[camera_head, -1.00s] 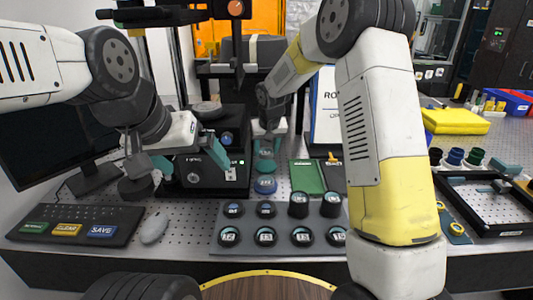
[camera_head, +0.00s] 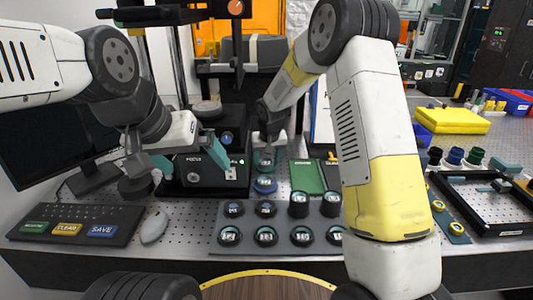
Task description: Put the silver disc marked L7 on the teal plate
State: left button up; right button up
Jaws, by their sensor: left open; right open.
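A round teal piece (camera_head: 265,166), probably the teal plate, is at the middle of the bench, behind a blue round piece (camera_head: 265,185). A small round disc seems to sit at the teal piece, but its mark is too small to read. My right gripper (camera_head: 266,155) is open, pointing down at the teal piece, partly hiding it; contact cannot be told. My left gripper (camera_head: 190,162) is open and empty in front of the black instrument. I cannot make out L7 on any disc.
A grey tray (camera_head: 282,221) with several dark round holders stands at the front. A keyboard (camera_head: 75,225) and mouse (camera_head: 154,227) are at left. The black instrument (camera_head: 207,182) stands behind my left gripper. A green mat (camera_head: 307,177) and black frame (camera_head: 485,231) are at right.

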jog(key=s+d+r, duration=0.3)
jog(key=s+r, duration=0.3)
jog(key=r, duration=0.3)
jog(key=s+d+r, duration=0.4)
jog(key=s+r, duration=0.1)
jog(key=r, duration=0.4)
jog(key=s+d+r, duration=0.1)
jog(key=s+d, duration=0.1)
jog(key=s, duration=0.6)
jog(key=s+d+r+m+t+y, duration=0.1)
jog(key=s+d, duration=0.2)
jog(key=s, duration=0.5)
jog(key=s+d+r, duration=0.1)
jog(key=s+d, duration=0.1)
jog(key=s, duration=0.6)
jog(key=shift+d+r+m+t, duration=0.3)
jog(key=shift+r, duration=0.05)
